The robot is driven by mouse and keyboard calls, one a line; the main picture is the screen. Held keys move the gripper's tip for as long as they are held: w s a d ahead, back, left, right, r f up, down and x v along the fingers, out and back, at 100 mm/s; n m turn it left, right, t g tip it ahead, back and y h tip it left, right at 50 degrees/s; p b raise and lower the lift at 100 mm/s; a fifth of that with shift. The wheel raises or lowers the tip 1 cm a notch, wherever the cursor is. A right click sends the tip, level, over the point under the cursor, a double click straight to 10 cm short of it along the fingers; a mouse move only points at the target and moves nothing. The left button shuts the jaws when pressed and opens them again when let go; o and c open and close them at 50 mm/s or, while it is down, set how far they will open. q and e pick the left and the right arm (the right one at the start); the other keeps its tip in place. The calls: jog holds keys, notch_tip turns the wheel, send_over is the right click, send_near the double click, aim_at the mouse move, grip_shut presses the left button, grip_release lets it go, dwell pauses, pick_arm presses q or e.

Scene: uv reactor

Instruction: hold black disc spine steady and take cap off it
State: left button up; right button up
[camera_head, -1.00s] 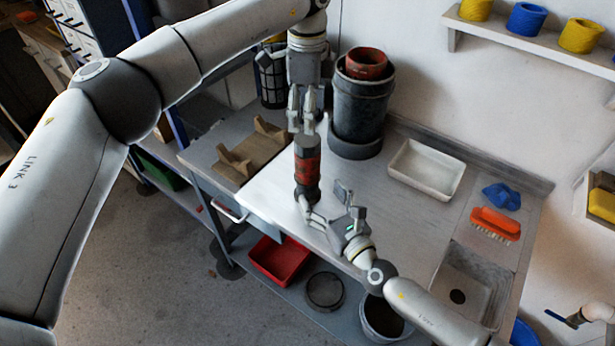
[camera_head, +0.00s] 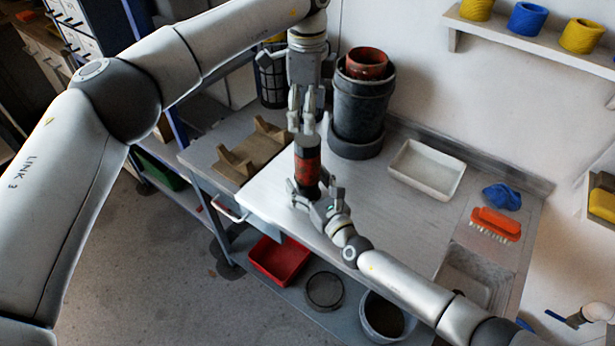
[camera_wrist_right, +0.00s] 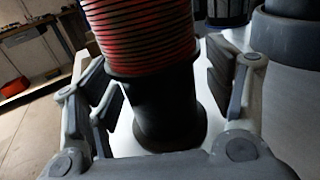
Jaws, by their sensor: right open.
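The black disc spine stands upright on the bench; its red-and-black ringed stack (camera_head: 307,168) shows in the head view, with a dark cap (camera_head: 307,143) on top. In the right wrist view, the ringed stack (camera_wrist_right: 140,35) rises above a plain black lower part (camera_wrist_right: 155,108). My right gripper (camera_head: 314,192) is open, with its fingers on either side of the black lower part and gaps showing between. My left gripper (camera_head: 302,125) points down just above the cap. Its fingers look close together from this angle, so its opening is unclear.
A dark bucket (camera_head: 358,110) holding a red pot (camera_head: 366,64) stands close behind the spine. A wooden cradle (camera_head: 250,150) lies to the left. A white tray (camera_head: 427,170), orange brush (camera_head: 495,223) and blue cloth (camera_head: 501,197) lie to the right. The bench between is clear.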

aim_at(308, 138)
grip_shut()
pick_arm(q)
jog(key=m, duration=0.4)
jog(key=shift+m, duration=0.4)
jog(key=m, duration=2.7)
jog(key=shift+m, duration=0.3)
jog(key=m, duration=0.7)
jog(key=shift+m, duration=0.3)
jog(key=m, duration=0.4)
jog(key=shift+m, duration=0.3)
jog(key=m, duration=0.8)
jog(key=shift+m, duration=0.4)
jog(key=shift+f+m, duration=0.2)
jog(key=shift+m, duration=0.1)
notch_tip(308, 138, down, 8)
jog(key=shift+r, duration=0.2)
